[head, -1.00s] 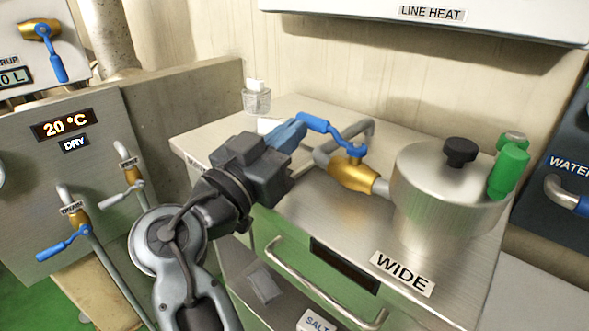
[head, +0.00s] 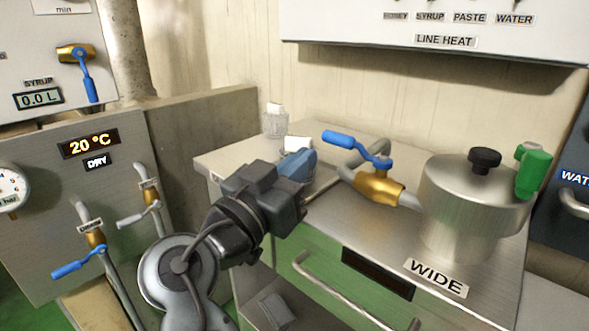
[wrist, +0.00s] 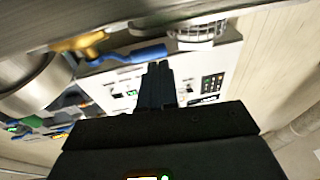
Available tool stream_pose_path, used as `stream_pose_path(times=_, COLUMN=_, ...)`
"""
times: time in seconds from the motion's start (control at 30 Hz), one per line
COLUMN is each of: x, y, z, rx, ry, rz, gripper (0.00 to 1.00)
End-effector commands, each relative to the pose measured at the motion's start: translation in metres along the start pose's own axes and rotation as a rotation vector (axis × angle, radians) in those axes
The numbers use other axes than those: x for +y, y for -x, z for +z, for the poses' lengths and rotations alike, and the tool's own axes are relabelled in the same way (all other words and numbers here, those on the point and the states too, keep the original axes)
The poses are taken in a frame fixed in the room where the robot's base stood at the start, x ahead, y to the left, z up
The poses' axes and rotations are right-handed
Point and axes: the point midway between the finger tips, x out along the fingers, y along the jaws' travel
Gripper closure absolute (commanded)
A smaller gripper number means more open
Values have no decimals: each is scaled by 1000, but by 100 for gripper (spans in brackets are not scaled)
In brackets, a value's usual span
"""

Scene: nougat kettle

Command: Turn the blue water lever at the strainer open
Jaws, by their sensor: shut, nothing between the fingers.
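The blue water lever (head: 343,139) sits on a brass valve (head: 378,187) beside the steel strainer pot (head: 465,205). Its handle points left, away from the pot, slanting across the bent pipe. In the wrist view the blue lever (wrist: 138,54) and brass valve (wrist: 80,43) show above my fingers, and the pot (wrist: 35,80) is at the left. My gripper (head: 300,160) is shut and empty. In the head view its blue fingers are left of and below the handle's end, with a visible gap. The wrist view shows the fingers (wrist: 158,68) together.
The pipe (head: 352,157) curves behind the lever. A handle bar (head: 345,295) runs along the cabinet front. A control box (head: 430,25) overhangs the counter.

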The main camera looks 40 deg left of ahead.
Motion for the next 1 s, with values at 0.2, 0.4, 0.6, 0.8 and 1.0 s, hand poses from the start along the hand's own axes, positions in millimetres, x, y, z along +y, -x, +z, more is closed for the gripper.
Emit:
stream_pose_path(times=0.2, x=-4, y=28, z=0, rx=0, ry=1, rz=-3, gripper=100)
stream_pose_path(times=0.4, x=-8, y=59, z=0, rx=0, ry=1, rz=-5, gripper=100)
stream_pose_path(times=0.6, x=-11, y=87, z=0, rx=0, ry=1, rz=-3, gripper=100)
stream_pose_path(times=0.8, x=-12, y=99, z=0, rx=-1, ry=0, rz=-2, gripper=100)
stream_pose_path(times=1.0, x=-12, y=100, z=0, rx=0, ry=0, rz=-1, gripper=100)
